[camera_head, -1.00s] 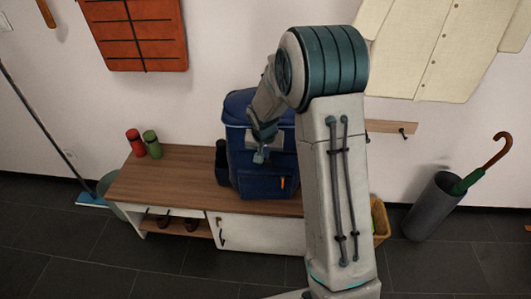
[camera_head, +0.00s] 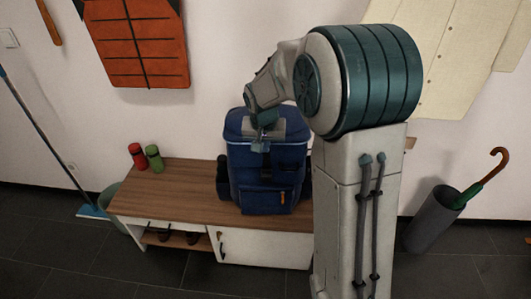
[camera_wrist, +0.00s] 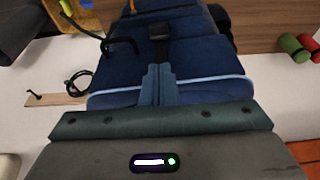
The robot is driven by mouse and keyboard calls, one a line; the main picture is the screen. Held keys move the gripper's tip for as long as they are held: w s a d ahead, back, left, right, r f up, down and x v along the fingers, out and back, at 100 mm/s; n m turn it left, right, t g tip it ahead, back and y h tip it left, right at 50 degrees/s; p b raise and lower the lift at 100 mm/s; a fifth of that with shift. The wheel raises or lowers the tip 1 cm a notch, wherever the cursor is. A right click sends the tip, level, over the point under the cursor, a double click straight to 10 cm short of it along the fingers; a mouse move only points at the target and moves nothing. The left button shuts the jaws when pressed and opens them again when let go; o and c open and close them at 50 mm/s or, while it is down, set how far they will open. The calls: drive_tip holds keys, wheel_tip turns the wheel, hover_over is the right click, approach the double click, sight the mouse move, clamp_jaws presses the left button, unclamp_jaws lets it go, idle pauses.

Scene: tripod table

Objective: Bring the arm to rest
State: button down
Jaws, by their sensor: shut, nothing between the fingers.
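My arm is bent, with its large teal joint in front of the wall at the right of the head view. My gripper (camera_head: 259,147) hangs from its end in front of the upper part of a blue backpack (camera_head: 268,175). In the wrist view the two fingers of my gripper (camera_wrist: 158,72) are together with nothing between them. They point toward the backpack (camera_wrist: 200,65) and its black buckle (camera_wrist: 158,32). I cannot tell whether the fingertips touch the backpack.
The backpack stands on a wooden-topped bench (camera_head: 180,190). A grey umbrella stand (camera_head: 432,218) is at the right. A cream coat (camera_head: 470,50) and an orange item (camera_head: 140,45) hang on the wall.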

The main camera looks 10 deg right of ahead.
drive_tip(key=shift+s+r, duration=0.1)
drive_tip(key=shift+r, duration=0.4)
drive_tip(key=s+r+n+p, duration=0.1)
drive_tip(key=s+r, duration=0.4)
drive_tip(key=s, duration=0.8)
drive_tip(key=s+r+n+y+p, duration=0.1)
drive_tip(key=s+r, duration=0.4)
drive_tip(key=s, duration=0.8)
drive_tip(key=n+p, duration=0.1)
drive_tip(key=p, duration=0.1)
drive_tip(key=shift+d+r+p, duration=0.15)
drive_tip(key=shift+d+p, duration=0.2)
